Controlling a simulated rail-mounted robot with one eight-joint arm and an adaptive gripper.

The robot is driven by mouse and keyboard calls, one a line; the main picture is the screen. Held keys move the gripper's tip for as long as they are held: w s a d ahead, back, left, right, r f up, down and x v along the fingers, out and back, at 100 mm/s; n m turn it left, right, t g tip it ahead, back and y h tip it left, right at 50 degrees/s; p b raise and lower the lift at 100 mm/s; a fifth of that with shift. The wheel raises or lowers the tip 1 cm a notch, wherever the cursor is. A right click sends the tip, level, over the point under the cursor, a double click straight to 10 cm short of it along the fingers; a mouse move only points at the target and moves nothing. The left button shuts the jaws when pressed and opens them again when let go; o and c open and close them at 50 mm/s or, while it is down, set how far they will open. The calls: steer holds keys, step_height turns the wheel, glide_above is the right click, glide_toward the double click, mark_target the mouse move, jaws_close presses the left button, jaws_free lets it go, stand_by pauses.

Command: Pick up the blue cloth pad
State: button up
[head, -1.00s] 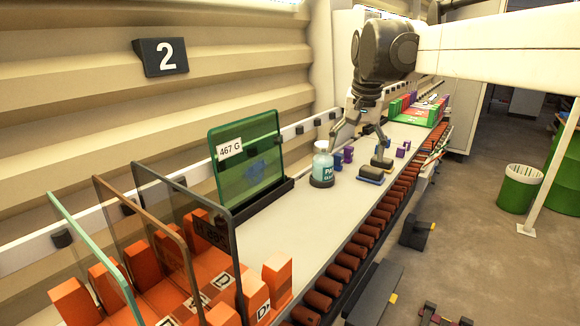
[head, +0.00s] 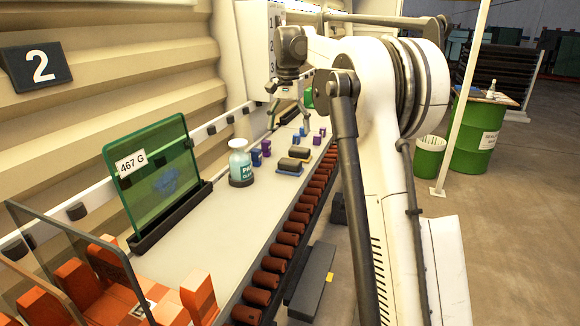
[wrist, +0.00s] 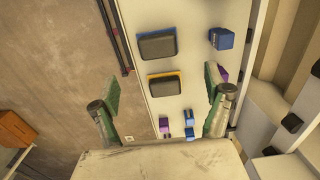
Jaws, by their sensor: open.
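The blue cloth pad (head: 289,167) has a dark block-like top and a blue edge. It lies on the white bench in the head view, right of the bottle. In the wrist view the blue pad (wrist: 157,45) is near the top, ahead of my fingers. A similar pad with a yellow edge (wrist: 163,87) appears between my fingertips in that picture, below the blue one; it also shows just behind it in the head view (head: 300,152). My gripper (head: 288,125) is open and empty, pointing down above the bench, beyond both pads. It also shows in the wrist view (wrist: 163,86).
A glass bottle (head: 240,165) stands left of the pads. Blue and purple blocks (head: 257,158) stand near it, with smaller ones farther along. A green panel in a stand (head: 160,180) is nearer. Brown rollers (head: 285,239) line the bench's front edge.

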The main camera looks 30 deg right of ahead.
mark_target(290, 161)
step_height(290, 161, down, 7)
steer(key=shift+f, duration=0.1)
steer(key=shift+s+d+f+p, duration=0.15)
steer(key=shift+f+p, duration=0.55)
steer(key=shift+f, duration=1.9)
steer(key=c, duration=1.3)
